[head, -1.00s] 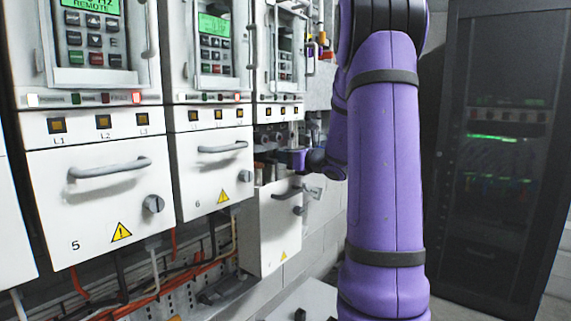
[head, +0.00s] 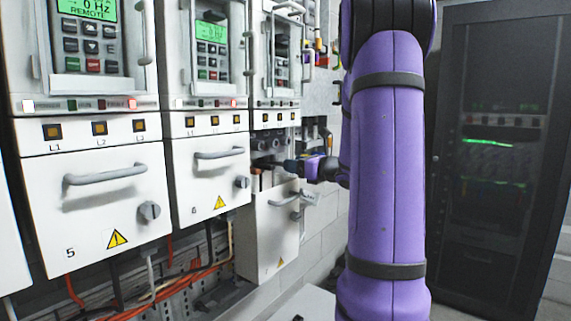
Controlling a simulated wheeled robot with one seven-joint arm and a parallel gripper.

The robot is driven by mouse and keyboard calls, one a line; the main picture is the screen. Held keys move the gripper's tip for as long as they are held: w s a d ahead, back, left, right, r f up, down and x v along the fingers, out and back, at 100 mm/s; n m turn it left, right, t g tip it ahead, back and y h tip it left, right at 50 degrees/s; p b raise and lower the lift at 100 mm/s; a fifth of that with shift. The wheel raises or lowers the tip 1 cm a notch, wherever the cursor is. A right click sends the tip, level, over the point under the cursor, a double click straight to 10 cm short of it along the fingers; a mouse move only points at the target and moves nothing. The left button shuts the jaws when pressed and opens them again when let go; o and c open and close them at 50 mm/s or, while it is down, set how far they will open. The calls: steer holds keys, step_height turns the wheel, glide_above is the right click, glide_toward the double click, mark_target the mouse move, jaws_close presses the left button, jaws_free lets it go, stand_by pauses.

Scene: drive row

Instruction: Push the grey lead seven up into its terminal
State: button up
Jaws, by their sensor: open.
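The third drive (head: 275,90), right of the ones marked 5 and 6, has its lower cover (head: 268,238) hanging down, so its terminal area (head: 272,141) is exposed. My gripper (head: 288,165) is open in front of this area, just above the lowered cover. Its dark fingers point left toward the drive; whether they touch anything is unclear. The grey lead seven and its own terminal cannot be made out; they are too small or hidden behind my gripper and the cover.
Drives 5 (head: 98,205) and 6 (head: 208,180) have closed covers with protruding handles and knobs. Orange, black and grey cables (head: 165,280) run below them. A dark rack (head: 500,150) stands at the right. My purple arm blocks the middle.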

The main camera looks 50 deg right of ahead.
steer(key=s, duration=0.5)
steer(key=shift+s+d, duration=0.2)
steer(key=shift+s, duration=0.15)
stand_by(0.3)
